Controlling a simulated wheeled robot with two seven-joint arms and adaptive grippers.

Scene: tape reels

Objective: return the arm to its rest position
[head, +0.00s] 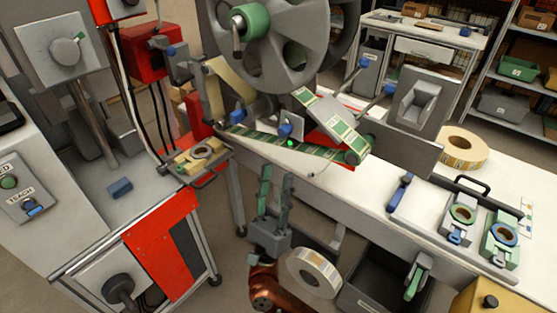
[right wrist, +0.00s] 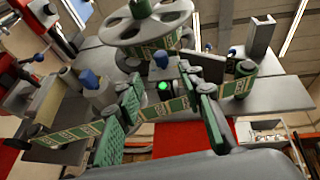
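My right gripper (head: 276,178) points upward in front of the labelling machine's near edge in the head view. Its two green-padded fingers are apart, with nothing between them. In the right wrist view the same gripper (right wrist: 163,88) has its fingers spread wide, with a lit green lamp (right wrist: 163,86) and the printed tape showing beyond the gap. My right arm's reddish-brown link (head: 268,290) comes up from the bottom of the head view. My left gripper is in neither view.
A large grey reel (head: 285,65) stands over the green label tape (head: 290,144). A label roll (head: 313,272) sits low beside my right arm, next to a dark bin (head: 372,285). Another roll (head: 461,148) lies on the white table at right. A cart with a red panel (head: 160,250) stands left.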

